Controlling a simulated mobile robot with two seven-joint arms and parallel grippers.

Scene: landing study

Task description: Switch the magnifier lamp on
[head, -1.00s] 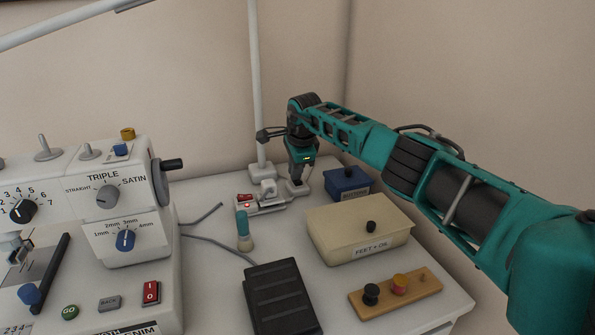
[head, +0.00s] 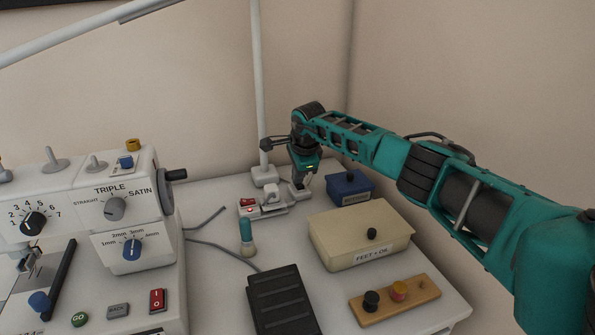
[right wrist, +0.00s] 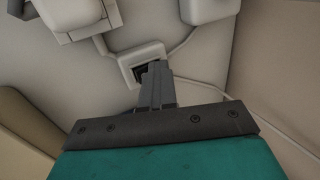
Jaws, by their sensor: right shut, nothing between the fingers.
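The magnifier lamp's white pole (head: 259,90) rises from a base (head: 264,176) at the back of the table, and a pale arm (head: 90,37) slopes across the top left. Its head is out of view. My right gripper (head: 303,186) is shut and empty, pointing down right of the pole's base. In the right wrist view the shut fingertips (right wrist: 156,68) are over or at a small white corded box (right wrist: 147,51) with a dark recess, partly hidden by the fingers. I cannot tell whether they touch it. My left gripper is not in view.
A power strip (head: 268,211) with a lit red light lies left of my gripper. A blue box (head: 347,190) and a cream box (head: 350,232) stand close on the right. A sewing machine (head: 95,190), a brush (head: 246,235) and a black pedal (head: 282,302) are nearer.

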